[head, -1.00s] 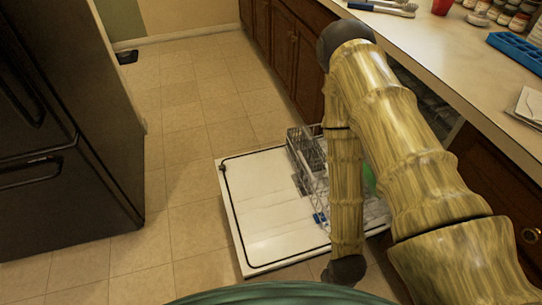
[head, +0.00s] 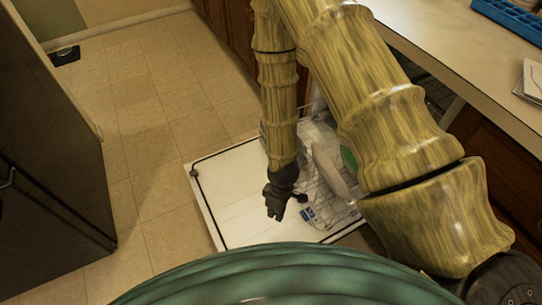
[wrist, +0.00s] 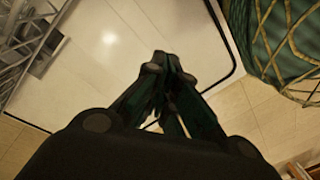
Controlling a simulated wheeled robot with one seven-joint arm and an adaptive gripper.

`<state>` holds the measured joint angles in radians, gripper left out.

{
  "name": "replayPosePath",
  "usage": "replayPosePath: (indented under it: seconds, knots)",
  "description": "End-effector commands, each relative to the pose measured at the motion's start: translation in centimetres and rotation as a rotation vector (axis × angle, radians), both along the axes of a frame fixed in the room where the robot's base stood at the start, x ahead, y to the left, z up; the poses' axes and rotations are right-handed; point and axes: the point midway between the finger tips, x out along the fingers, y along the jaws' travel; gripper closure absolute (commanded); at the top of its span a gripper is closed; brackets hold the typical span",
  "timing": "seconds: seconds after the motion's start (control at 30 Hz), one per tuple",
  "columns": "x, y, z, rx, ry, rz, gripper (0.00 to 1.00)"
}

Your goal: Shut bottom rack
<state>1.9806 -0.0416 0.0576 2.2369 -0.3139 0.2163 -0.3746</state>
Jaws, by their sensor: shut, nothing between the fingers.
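The dishwasher door (head: 235,228) lies folded down, its white inner face up. The bottom rack (head: 338,205), a wire basket, stands partly out over the door on its right side, with a white plate (head: 328,172) and a green item (head: 349,157) in it. My gripper (head: 275,213) hangs over the door at the rack's left front side; I cannot tell whether it touches the rack. In the wrist view my gripper (wrist: 168,100) is shut and empty above the white door (wrist: 100,60), with rack wires (wrist: 30,40) at the upper left. My arm hides part of the rack.
The counter (head: 440,50) runs along the right, with a blue tray (head: 510,22) on it. Brown cabinets (head: 225,25) stand below it. A dark fridge (head: 45,130) stands at the left. The tiled floor (head: 150,110) between is clear.

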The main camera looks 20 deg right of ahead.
Motion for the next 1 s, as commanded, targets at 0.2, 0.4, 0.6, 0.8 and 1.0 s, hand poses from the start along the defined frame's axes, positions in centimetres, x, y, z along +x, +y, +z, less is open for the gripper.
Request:
replayPosePath:
  seconds: [0.2, 0.4, 0.6, 0.8, 1.0]
  knots:
    - [9.4, 1.1, 3.7, -0.073, -0.030, 0.457, 1.00]
    - [16.2, 0.8, 8.6, -0.199, -0.031, 0.786, 1.00]
    - [19.7, 0.4, 11.9, -0.287, -0.019, 0.949, 1.00]
    - [20.3, 0.0, 11.6, -0.305, -0.012, 0.980, 1.00]
    - [20.3, -0.7, 8.7, -0.304, -0.012, 0.977, 1.00]
